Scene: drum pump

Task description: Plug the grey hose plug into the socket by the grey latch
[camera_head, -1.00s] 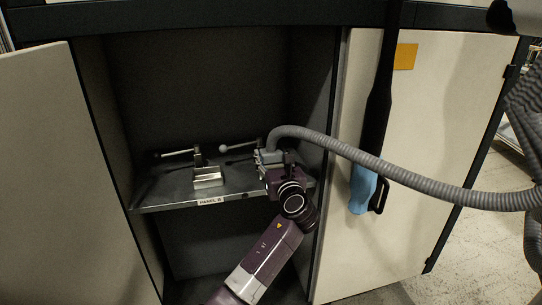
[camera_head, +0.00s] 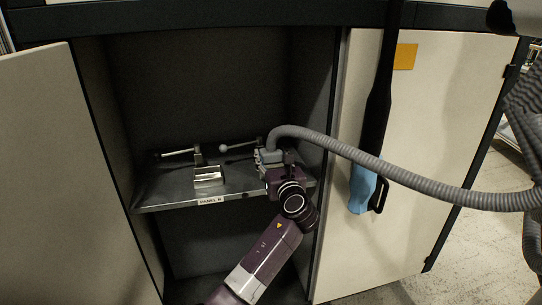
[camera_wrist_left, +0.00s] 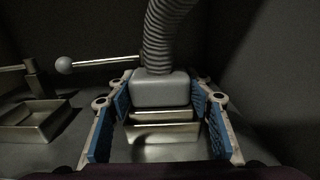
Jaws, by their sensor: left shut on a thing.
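The grey hose plug (camera_head: 268,156) is at the right of the shelf, on the end of a ribbed grey hose (camera_head: 345,150). My left gripper (camera_head: 272,166) is shut on it. In the left wrist view the plug (camera_wrist_left: 160,88) is between the blue-padded fingers of my gripper (camera_wrist_left: 163,118). A metal socket (camera_wrist_left: 165,132) shows directly below the plug. I cannot tell how far the plug sits in it. The grey latch (camera_head: 240,146), a lever with a light grey ball, lies behind and left of the plug. My right gripper is not in view.
A second open metal socket (camera_head: 208,180) with a dark-knobbed lever (camera_head: 178,153) stands to the left on the metal shelf (camera_head: 165,192). Cabinet walls enclose the shelf. Open doors (camera_head: 60,180) flank it. The hose runs right, past a blue-and-black object (camera_head: 363,188).

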